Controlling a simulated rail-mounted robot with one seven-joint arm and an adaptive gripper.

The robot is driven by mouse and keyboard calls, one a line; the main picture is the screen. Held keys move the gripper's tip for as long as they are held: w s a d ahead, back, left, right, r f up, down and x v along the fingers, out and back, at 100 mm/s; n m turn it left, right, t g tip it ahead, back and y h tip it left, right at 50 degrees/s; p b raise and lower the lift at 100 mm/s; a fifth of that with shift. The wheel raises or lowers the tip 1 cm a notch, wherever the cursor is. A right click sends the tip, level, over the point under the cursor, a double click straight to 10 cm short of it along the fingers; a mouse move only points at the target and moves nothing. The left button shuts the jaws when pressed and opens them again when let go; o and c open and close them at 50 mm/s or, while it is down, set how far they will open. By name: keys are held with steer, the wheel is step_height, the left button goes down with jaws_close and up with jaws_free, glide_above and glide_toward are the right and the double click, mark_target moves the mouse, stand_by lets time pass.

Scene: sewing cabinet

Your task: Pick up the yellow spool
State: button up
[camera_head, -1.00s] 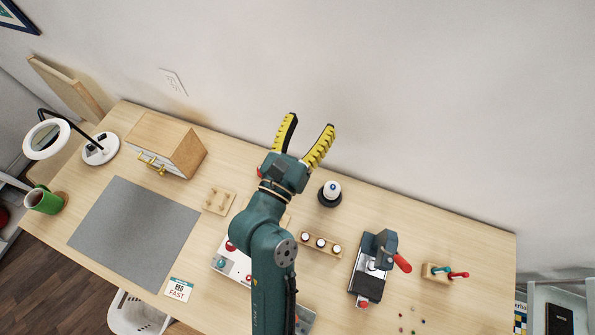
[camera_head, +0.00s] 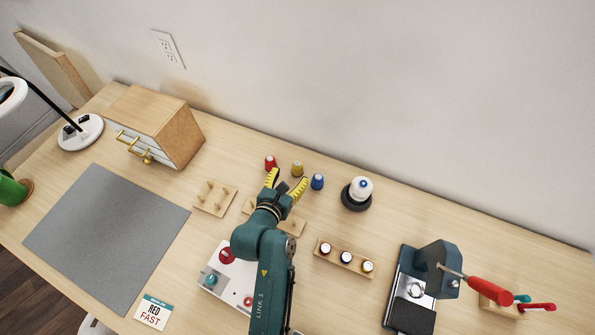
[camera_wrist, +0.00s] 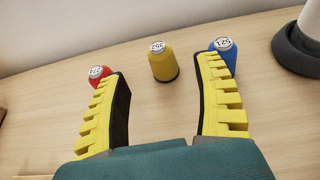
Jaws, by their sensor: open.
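The yellow spool (camera_head: 297,168) stands upright at the back of the table, between a red spool (camera_head: 270,162) and a blue spool (camera_head: 317,181). In the wrist view the yellow spool (camera_wrist: 163,62) stands ahead of my gripper (camera_wrist: 160,82), roughly centred between the open fingers and beyond their tips. My gripper (camera_head: 288,181) is open and empty, with yellow ridged fingers. In the wrist view the red spool (camera_wrist: 98,74) is partly behind the left finger and the blue spool (camera_wrist: 225,52) partly behind the right finger.
A dark-based white object (camera_head: 359,191) stands right of the spools. A wooden peg board (camera_head: 214,197) and a drawer cabinet (camera_head: 158,126) are to the left. A wooden rack (camera_head: 344,258) with several capped items is to the right. The wall rises behind the spools.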

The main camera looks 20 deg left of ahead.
mark_target(295, 168)
steer(key=b+x, duration=0.2)
steer(key=x, duration=0.4)
steer(key=shift+w+f+b, duration=0.15)
steer(key=shift+w+b, duration=0.25)
steer(key=shift+s, duration=0.1)
steer(key=c, duration=1)
